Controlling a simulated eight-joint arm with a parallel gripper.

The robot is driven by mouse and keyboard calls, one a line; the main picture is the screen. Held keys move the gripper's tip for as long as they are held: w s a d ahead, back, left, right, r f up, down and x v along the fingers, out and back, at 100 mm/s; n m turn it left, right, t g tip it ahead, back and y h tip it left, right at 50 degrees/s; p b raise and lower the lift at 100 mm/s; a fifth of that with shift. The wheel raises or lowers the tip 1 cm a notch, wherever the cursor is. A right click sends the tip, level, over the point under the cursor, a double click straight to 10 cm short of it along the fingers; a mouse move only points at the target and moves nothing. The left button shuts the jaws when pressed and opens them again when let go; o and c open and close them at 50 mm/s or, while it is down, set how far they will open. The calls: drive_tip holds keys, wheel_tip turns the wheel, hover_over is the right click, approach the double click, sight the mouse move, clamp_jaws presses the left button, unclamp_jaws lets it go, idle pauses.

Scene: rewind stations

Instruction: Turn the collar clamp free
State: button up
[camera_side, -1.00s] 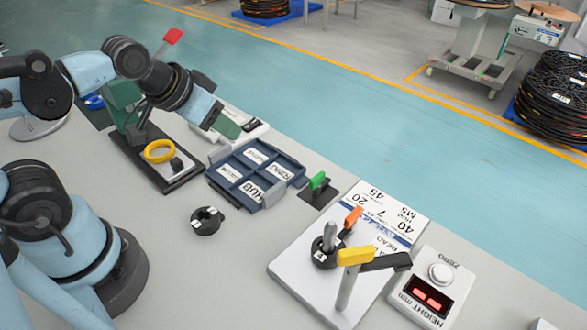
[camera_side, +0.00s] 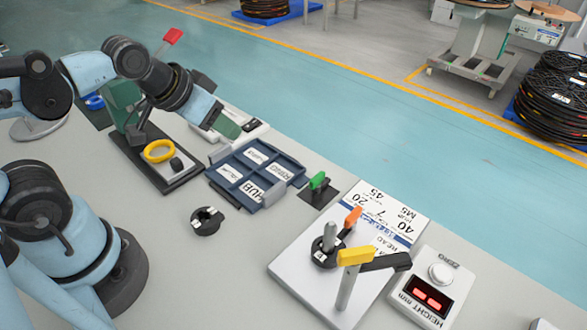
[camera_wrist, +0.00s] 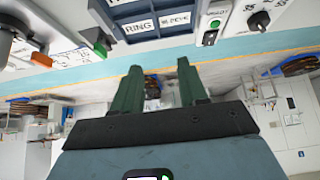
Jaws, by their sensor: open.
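A black collar (camera_side: 324,254) with a white label sits around a short grey post on a white plate (camera_side: 297,283) in the side view. An orange lever (camera_side: 352,218) is beside it; the orange lever also shows in the wrist view (camera_wrist: 41,59). A yellow-tipped black arm (camera_side: 372,261) on a taller post stands in front. Which part is the clamp, I cannot tell for certain. My gripper (camera_side: 227,126) is up and left of these, above the back of the bench, away from the collar. In the wrist view its green fingers (camera_wrist: 159,85) are apart with nothing between them.
A blue labelled tray (camera_side: 232,173) lies below my gripper.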

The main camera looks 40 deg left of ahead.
drive_tip(key=shift+c, duration=0.5)
